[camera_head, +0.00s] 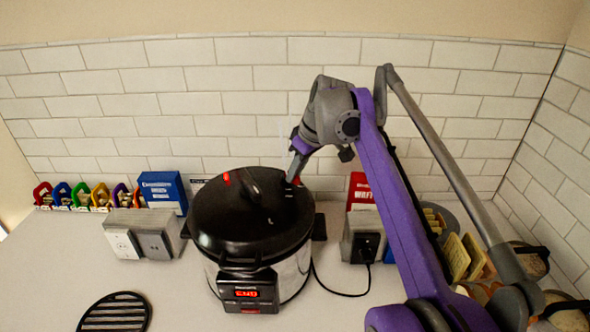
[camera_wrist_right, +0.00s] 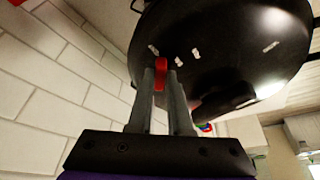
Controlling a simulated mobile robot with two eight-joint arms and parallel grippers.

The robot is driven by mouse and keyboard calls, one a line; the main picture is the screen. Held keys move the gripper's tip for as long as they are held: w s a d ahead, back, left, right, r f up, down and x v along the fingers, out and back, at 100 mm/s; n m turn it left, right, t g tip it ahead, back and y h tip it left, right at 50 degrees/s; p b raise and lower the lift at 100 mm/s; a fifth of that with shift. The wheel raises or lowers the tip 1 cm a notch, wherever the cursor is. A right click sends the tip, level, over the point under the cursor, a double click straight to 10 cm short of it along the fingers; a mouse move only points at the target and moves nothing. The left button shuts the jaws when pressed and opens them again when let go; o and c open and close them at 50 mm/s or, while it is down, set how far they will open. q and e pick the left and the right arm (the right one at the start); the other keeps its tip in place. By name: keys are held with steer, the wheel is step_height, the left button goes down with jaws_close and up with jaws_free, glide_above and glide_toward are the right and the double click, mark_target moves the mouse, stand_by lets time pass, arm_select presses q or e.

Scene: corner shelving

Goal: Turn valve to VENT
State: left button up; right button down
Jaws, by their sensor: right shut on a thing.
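A black-lidded pressure cooker (camera_head: 250,215) with a steel body stands on the counter, its front display lit red. My right gripper (camera_head: 293,172) reaches down to that spot from above. In the wrist view the two fingers of my right gripper (camera_wrist_right: 166,92) are closed on the red valve. Small pale marks (camera_wrist_right: 178,61) lie on the lid near it, too small to read. My left gripper is not in view.
A grey outlet box (camera_head: 147,235) stands left of the cooker, and another (camera_head: 362,240) stands right with a black cord plugged in. Blue (camera_head: 163,190) and red boxes stand behind. A black trivet (camera_head: 115,312) lies front left. Jars and packets crowd the right.

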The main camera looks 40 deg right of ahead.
stand_by(0.3)
steer(key=c, duration=0.8)
jaws_free()
steer(key=shift+c, duration=0.2)
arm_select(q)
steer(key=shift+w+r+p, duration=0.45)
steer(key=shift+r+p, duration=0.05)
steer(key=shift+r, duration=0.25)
arm_select(e)
steer(key=v, duration=1)
steer(key=shift+r, duration=0.4)
